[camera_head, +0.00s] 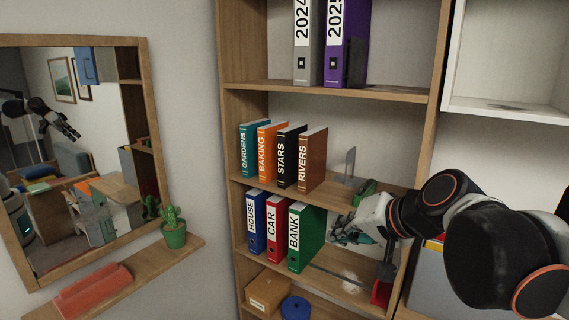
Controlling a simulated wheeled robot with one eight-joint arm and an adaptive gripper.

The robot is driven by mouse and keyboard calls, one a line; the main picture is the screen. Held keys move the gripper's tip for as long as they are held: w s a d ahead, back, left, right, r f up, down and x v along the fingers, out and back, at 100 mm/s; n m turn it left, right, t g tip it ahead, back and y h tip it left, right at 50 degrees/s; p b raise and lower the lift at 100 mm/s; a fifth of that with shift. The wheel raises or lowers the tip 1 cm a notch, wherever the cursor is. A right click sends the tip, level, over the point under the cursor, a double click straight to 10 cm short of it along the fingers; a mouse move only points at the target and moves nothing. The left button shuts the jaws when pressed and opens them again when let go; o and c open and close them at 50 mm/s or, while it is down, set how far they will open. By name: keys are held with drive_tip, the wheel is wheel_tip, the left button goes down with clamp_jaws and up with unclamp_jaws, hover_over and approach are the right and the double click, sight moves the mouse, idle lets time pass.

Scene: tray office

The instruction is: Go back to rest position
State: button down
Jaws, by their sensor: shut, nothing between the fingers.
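My arm reaches in from the right edge of the camera_head view, in front of the wooden bookcase (232,150). My gripper (348,236) is at the arm's left end, by the shelf that holds the binders, to the right of the green BANK binder (307,239). It looks small and partly merged with the items behind it, and its fingers are shut with nothing visible between them. A gap separates it from the BANK binder.
Red CAR (275,229) and blue HOUSE (254,222) binders stand beside BANK. Several books, including RIVERS (313,160), and a metal bookend (350,163) stand above. A cardboard box (267,291) is below. A mirror (148,90) and cactus (174,235) are left.

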drive_tip(key=s+d+f+n+g+h+b, duration=0.1)
drive_tip(key=s+d+f+n+h+b, duration=0.1)
drive_tip(key=s+f, duration=0.6)
drive_tip(key=s+d+f+n+h+b, duration=0.1)
drive_tip(key=s+d+f+h+b, duration=0.3)
drive_tip(key=f, duration=1.2)
drive_tip(key=s+d+b, duration=0.2)
drive_tip(key=s+b, duration=0.2)
drive_tip(key=shift+n+g, duration=0.4)
drive_tip(key=shift+f, duration=0.15)
